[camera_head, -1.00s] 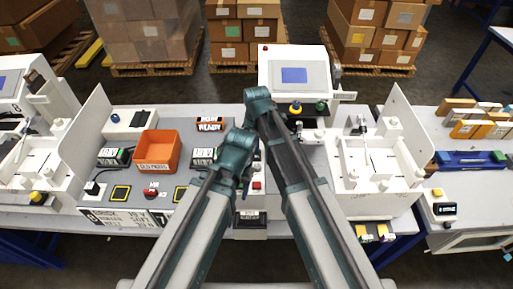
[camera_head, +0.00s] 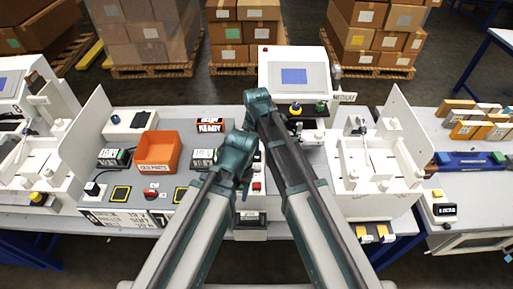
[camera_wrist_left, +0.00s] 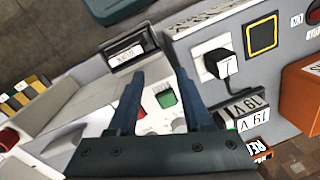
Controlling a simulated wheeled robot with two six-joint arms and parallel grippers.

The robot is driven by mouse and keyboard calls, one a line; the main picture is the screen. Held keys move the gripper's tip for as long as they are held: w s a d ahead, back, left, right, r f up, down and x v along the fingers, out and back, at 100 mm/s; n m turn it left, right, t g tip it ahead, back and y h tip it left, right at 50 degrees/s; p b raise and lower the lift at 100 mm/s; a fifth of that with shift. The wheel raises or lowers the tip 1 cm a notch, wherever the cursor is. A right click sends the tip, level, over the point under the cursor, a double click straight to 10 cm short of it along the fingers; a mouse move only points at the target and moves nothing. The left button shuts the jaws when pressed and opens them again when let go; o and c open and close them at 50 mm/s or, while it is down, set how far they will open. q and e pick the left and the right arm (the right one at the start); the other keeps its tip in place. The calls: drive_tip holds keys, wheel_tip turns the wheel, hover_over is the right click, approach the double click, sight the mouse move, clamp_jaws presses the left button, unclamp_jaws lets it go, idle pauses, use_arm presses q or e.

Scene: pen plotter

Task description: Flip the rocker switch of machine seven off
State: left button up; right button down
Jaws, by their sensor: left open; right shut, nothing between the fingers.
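The machine seven panel (camera_head: 140,203) has a front label starting with 7. A green rectangular switch (camera_wrist_left: 165,98) sits on its white housing in the left wrist view; which side is pressed I cannot tell. A small red control (camera_wrist_left: 140,111) is beside it and also shows in the head view (camera_head: 257,187). My left gripper (camera_wrist_left: 160,82) is open and empty, its fingers on either side of the green switch and apart from it as far as I can see. It also shows in the head view (camera_head: 243,188). My right gripper (camera_head: 250,122) is behind it, its fingers mostly hidden.
A black plug-like block (camera_wrist_left: 222,65) stands close to one left finger. A dark display (camera_wrist_left: 127,50) lies beyond the other. An orange bin (camera_head: 158,152), a READY sign (camera_head: 210,125) and a white monitor unit (camera_head: 294,75) stand around the panel. A white fixture (camera_head: 375,165) is to the right.

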use_arm(q)
drive_tip(key=shift+f, duration=0.4)
use_arm(e)
drive_tip(key=shift+s+f, duration=0.35)
drive_tip(key=shift+f, duration=0.05)
use_arm(q)
drive_tip(key=shift+w, duration=0.25)
use_arm(e)
drive_tip(key=shift+s, duration=0.75)
drive_tip(key=shift+w+r+p, duration=0.35)
drive_tip(key=shift+r+p, duration=0.2)
drive_tip(key=shift+p, duration=0.4)
use_arm(q)
wheel_tip(320, 180, up, 15)
drive_tip(key=p, duration=1.3)
drive_tip(key=shift+w+d+p, duration=0.3)
drive_tip(key=shift+w+d, duration=0.1)
drive_tip(key=shift+d, duration=0.05)
use_arm(e)
wheel_tip(320, 180, up, 14)
drive_tip(key=w, duration=0.1)
drive_tip(key=shift+f, duration=0.15)
